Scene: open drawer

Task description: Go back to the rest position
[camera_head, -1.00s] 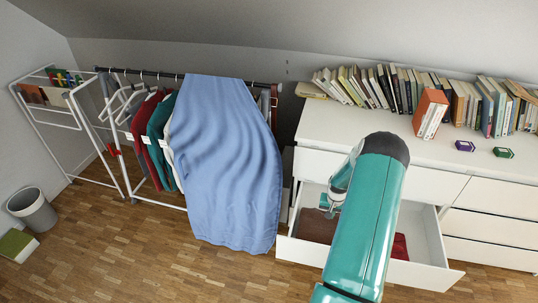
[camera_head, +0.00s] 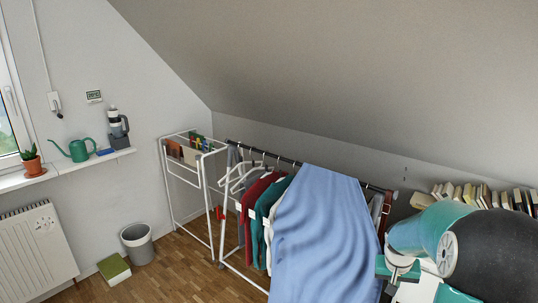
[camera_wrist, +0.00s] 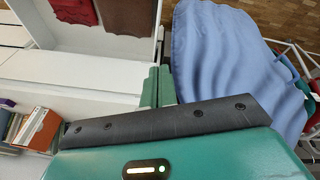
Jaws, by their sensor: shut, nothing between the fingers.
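My gripper (camera_wrist: 157,86) shows in the wrist view as two green fingers side by side, shut and empty. It is over the white dresser top (camera_wrist: 95,72), apart from the open drawer (camera_wrist: 100,42). In the head view my arm fills the lower right corner and hides most of the dresser; the drawer does not show there.
A blue sheet (camera_head: 325,235) hangs over the clothes rack, close to my arm; it also shows in the wrist view (camera_wrist: 235,65). Books (camera_head: 482,196) stand behind my arm. A drying rack (camera_head: 205,185), a bin (camera_head: 137,243) and a green box (camera_head: 114,269) are farther left.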

